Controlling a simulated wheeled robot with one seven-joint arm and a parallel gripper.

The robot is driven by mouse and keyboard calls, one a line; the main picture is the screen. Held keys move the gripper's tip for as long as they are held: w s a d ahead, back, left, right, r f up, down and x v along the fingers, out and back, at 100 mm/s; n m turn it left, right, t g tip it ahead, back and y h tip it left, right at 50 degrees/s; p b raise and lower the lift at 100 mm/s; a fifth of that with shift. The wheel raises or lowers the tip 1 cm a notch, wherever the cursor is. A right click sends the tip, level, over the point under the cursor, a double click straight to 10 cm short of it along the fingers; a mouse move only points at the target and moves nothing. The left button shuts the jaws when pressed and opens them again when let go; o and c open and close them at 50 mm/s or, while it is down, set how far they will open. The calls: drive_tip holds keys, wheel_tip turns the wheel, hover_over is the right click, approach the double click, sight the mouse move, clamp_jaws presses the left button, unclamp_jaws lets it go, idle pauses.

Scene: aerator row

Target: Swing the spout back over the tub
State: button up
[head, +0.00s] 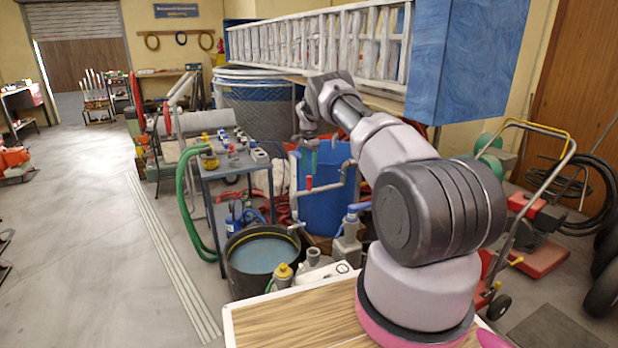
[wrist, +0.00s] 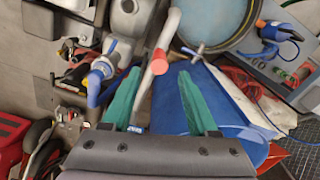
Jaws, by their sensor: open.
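The spout (head: 328,188) is a grey bent pipe with an upright red handle (head: 309,183). In the wrist view the pipe (wrist: 172,25) passes the red handle (wrist: 159,63) and runs on between my fingers. The black tub (head: 232,276) holds blue water; its round rim also shows in the wrist view (wrist: 186,22). There the spout lies beside the tub's edge, not clearly over the water. My gripper (head: 308,162) is open above the red handle. In the wrist view its green fingers (wrist: 159,74) stand either side of the handle, with gaps.
A blue container (head: 322,208) stands behind the spout. A pump with a blue lever (head: 352,216) is at its right. A grey cart (head: 225,172) with bottles and a green hose (head: 184,200) stands left. A yellow-capped bottle (head: 283,276) stands near the tub. Open floor lies left.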

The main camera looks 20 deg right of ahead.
drive_tip(key=shift+r, duration=0.65)
